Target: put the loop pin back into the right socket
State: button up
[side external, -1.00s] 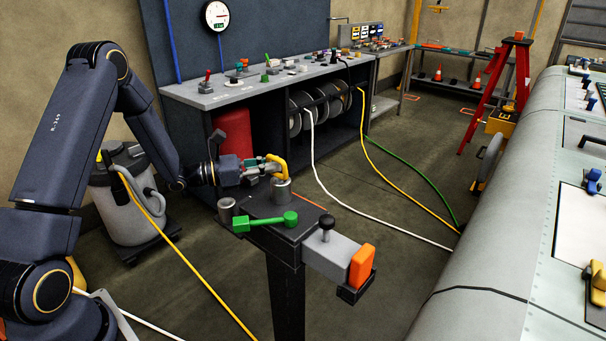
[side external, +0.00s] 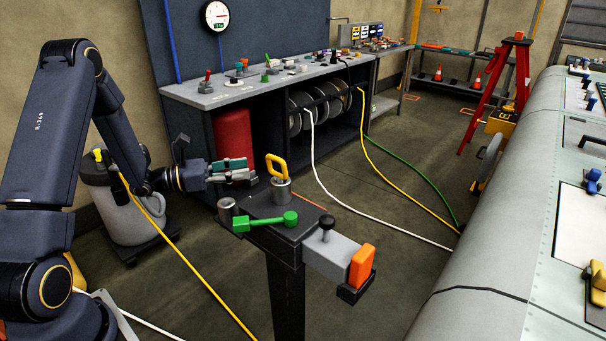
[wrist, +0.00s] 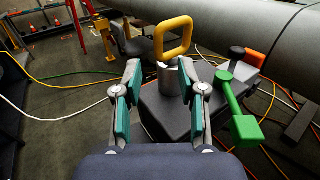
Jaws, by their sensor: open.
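The yellow loop pin (side external: 277,166) stands in the right grey socket (side external: 281,190) on the dark stand, its loop up and leaning slightly in the side view. How deep its shank sits is hidden. The left grey socket (side external: 227,209) holds no pin that I can see. My gripper (side external: 247,171) is open and empty, to the left of the loop and apart from it. In the wrist view, the loop (wrist: 173,38) and its socket (wrist: 168,80) lie ahead, beyond my teal-padded fingertips (wrist: 159,76).
A green-handled lever (side external: 265,222) lies on the stand (side external: 262,206) in front of the sockets. A grey block with a black knob (side external: 326,226) and an orange end (side external: 361,266) projects at right. A workbench (side external: 270,85) stands behind. Free air surrounds my gripper.

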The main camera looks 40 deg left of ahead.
jog(key=shift+v, duration=2.2)
